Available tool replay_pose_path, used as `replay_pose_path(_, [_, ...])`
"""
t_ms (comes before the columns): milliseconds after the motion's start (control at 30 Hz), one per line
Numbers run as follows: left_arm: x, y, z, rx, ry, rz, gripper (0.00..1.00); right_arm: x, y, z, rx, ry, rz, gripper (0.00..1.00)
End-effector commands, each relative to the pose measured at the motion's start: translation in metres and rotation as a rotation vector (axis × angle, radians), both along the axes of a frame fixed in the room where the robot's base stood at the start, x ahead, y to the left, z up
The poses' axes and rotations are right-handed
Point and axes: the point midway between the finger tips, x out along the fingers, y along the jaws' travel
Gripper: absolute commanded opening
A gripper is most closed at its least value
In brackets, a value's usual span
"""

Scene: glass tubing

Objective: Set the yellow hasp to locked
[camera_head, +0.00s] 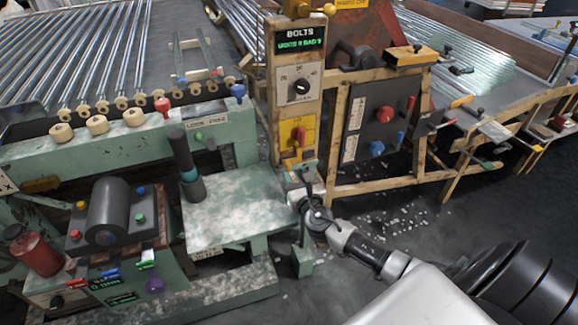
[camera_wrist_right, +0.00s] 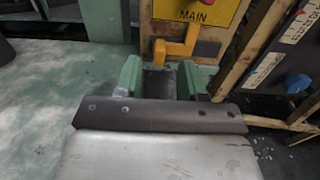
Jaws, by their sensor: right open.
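The yellow hasp (camera_wrist_right: 178,48) is a bent yellow-orange piece on the wooden post, just below the yellow MAIN plate (camera_wrist_right: 200,12) in the right wrist view. It is small and partly hidden by my gripper in the head view. My right gripper (camera_wrist_right: 161,68) is open, its two green fingers apart, with the hasp ahead of and between the fingertips. I see no grip on it. In the head view my right gripper (camera_head: 298,172) is at the foot of the post, below the red switch (camera_head: 298,134). My left gripper is out of view.
A mottled green table (camera_head: 235,208) lies left of the gripper. A dark panel (camera_head: 381,115) with red and blue knobs stands to the right in a wooden frame. The BOLTS box (camera_head: 300,75) is above. Shards litter the floor (camera_head: 400,222).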

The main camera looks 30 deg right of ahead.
Motion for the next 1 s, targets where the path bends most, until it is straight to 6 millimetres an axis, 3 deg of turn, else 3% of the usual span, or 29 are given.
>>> replay_pose_path(100, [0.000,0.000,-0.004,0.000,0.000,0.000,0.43,0.023,-0.005,0.000,0.001,-0.002,-0.002,0.40])
replay_pose_path(300, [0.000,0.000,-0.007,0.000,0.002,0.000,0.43,0.046,-0.011,-0.001,0.004,-0.002,-0.001,0.40])
replay_pose_path(667, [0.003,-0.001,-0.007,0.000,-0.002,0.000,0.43,0.052,-0.012,0.000,0.004,0.000,0.000,0.40])
replay_pose_path(733, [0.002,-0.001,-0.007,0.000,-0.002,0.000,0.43,0.052,-0.012,0.000,0.004,0.000,0.000,0.34])
replay_pose_path(933, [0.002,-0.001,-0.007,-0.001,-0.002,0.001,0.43,0.052,-0.012,0.000,0.004,0.000,-0.001,0.04])
replay_pose_path(1000, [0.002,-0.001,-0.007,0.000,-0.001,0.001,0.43,0.052,-0.012,0.000,0.004,0.000,0.000,0.00])
